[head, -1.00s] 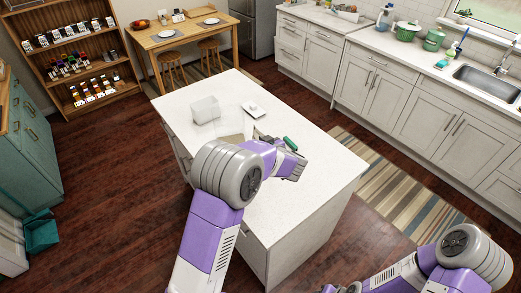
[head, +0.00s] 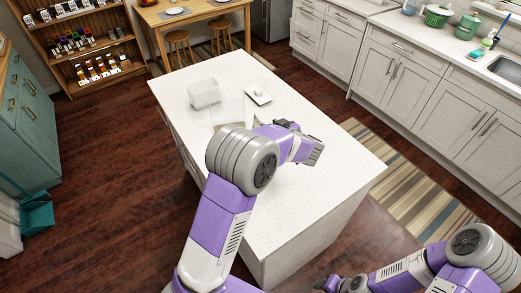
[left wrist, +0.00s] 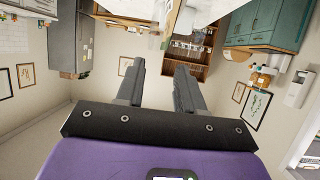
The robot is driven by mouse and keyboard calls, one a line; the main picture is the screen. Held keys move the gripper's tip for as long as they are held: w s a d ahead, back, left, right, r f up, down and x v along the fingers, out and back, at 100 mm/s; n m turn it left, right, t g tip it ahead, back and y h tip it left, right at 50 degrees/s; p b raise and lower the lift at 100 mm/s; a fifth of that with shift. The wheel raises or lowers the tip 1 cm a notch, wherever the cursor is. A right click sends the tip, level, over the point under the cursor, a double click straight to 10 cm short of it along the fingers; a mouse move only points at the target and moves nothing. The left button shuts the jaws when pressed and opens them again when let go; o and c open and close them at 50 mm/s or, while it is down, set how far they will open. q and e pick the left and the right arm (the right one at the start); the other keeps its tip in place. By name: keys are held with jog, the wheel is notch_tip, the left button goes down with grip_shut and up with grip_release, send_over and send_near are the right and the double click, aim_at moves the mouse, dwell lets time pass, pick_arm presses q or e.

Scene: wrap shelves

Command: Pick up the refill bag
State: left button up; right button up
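I cannot surely pick out the refill bag. A pale see-through item (head: 229,107) stands on the white island (head: 285,210) just behind my left arm, partly hidden by it; I cannot tell if it is the bag. My left gripper (head: 286,124) is over the island to the right of this item. In the left wrist view its two dark fingers (left wrist: 158,78) are spread apart with nothing between them. My right gripper (head: 334,285) is low at the bottom edge, off the island; its fingers are too small to read.
A clear box (head: 205,93) and a small white flat item (head: 258,95) sit near the island's far end. The island's right part is bare. A striped rug (head: 400,178) and the white counter (head: 420,40) lie to the right, a wooden shelf (head: 85,45) at the back left.

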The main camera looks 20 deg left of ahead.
pick_arm(q)
jog(key=shift+s+f+x, duration=0.15)
jog(key=shift+x, duration=1.8)
jog(key=shift+s+f+x, duration=0.1)
jog(key=shift+f+x, duration=0.1)
jog(key=shift+x, duration=1.8)
grip_shut()
jog(key=shift+r, duration=0.1)
